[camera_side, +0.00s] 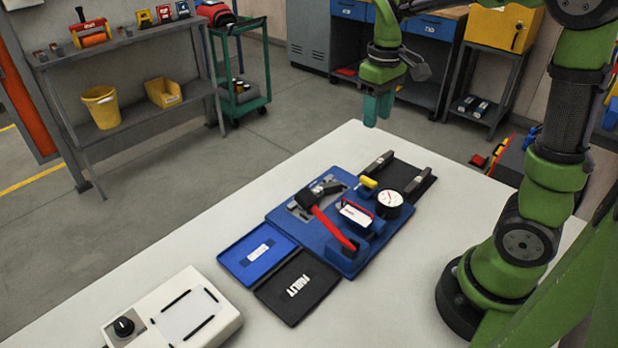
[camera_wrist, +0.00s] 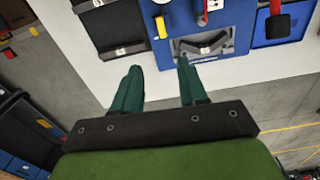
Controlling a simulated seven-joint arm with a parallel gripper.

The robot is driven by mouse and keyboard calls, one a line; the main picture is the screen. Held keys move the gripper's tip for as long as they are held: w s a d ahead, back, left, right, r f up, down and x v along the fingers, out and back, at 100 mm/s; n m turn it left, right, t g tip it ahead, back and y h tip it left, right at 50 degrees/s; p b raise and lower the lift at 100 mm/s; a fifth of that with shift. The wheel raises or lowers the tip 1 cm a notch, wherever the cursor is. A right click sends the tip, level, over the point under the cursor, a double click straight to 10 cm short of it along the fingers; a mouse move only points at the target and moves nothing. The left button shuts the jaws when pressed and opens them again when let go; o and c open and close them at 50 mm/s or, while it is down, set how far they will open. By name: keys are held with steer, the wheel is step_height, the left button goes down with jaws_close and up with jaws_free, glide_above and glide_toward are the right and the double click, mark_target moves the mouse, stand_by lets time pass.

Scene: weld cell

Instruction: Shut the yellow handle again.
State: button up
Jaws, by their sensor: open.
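The yellow handle (camera_side: 368,182) is a short lever on the blue fixture board (camera_side: 398,228), beside a round white gauge (camera_side: 389,200). In the side view it slants toward the upper left; I cannot tell how its valve stands. In the wrist view the yellow handle (camera_wrist: 161,26) shows at the board's edge, beyond my fingertips. My gripper (camera_side: 377,108) is open and empty, above and beyond the table's far edge, well apart from the handle. Its two green fingers (camera_wrist: 160,66) are spread apart in the wrist view.
A red lever (camera_side: 333,228) and a metal plate share the board. A black tray (camera_side: 410,178) adjoins it behind; blue (camera_side: 258,252) and black (camera_side: 297,287) trays lie in front. A white control box (camera_side: 172,312) stands nearer. The white table (camera_side: 215,235) is bare to the left.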

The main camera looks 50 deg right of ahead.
glide_toward(369, 179)
steer(key=shift+n, duration=0.3)
step_height(369, 179, down, 8)
steer(key=shift+w+f, duration=0.1)
steer(key=shift+f, duration=0.15)
jaws_close()
